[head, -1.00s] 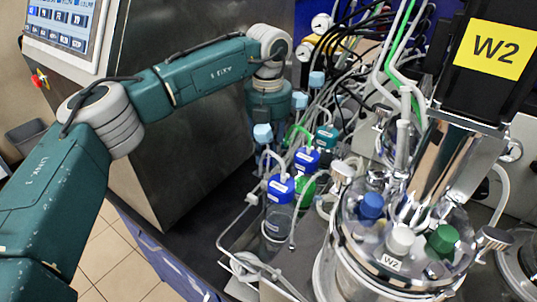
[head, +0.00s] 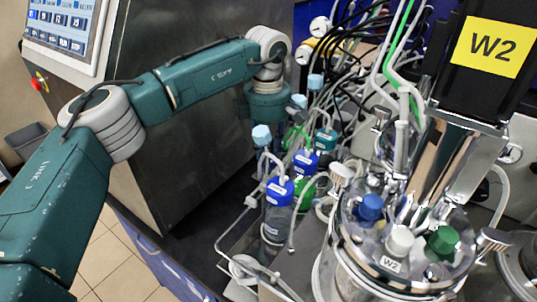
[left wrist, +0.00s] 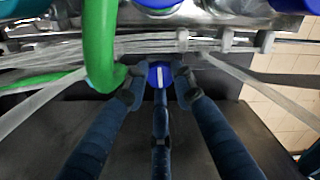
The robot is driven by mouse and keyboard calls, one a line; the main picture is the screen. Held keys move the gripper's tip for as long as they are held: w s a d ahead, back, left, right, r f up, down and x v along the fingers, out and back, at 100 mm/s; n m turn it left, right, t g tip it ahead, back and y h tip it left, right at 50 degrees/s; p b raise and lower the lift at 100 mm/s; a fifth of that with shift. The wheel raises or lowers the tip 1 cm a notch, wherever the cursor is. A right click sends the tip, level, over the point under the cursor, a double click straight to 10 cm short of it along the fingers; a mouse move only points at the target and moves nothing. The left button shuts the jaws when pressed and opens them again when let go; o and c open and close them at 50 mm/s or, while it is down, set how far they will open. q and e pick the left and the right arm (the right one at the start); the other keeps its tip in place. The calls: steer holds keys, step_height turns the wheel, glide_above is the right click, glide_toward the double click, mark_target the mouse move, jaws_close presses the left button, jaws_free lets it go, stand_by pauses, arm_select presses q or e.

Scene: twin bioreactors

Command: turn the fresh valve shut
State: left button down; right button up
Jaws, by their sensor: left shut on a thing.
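A small round blue knob with a white stripe (left wrist: 160,74) shows in the left wrist view, under the tubing. The stripe runs up and down in the picture. I see no label on it, so I cannot tell from the picture alone that it is the fresh valve. My left gripper (left wrist: 157,88) is closed around the knob, with dark fingers on its left, right and near side. In the head view the left arm reaches down behind the capped bottles, and its fingers and the knob are hidden there. My right gripper is in neither view.
A thick green hose (left wrist: 101,45) hangs close to the left finger. Pale tubes cross beside the gripper. Blue-capped bottles (head: 279,190) crowd the wrist in the head view. The W2 glass vessel (head: 345,262) stands at right, a steel cabinet (head: 190,130) at left.

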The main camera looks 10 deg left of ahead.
arm_select(q)
steer(key=shift+a+m, duration=0.15)
steer(key=shift+m, duration=0.75)
steer(key=c, duration=1.8)
jaws_free()
steer(key=shift+a, duration=0.1)
steer(key=o, duration=0.3)
steer(key=shift+o, duration=0.2)
steer(key=shift+a, duration=0.2)
steer(key=shift+d+r, duration=0.15)
steer(key=shift+r, duration=0.05)
step_height(320, 180, up, 12)
steer(key=shift+f, duration=0.15)
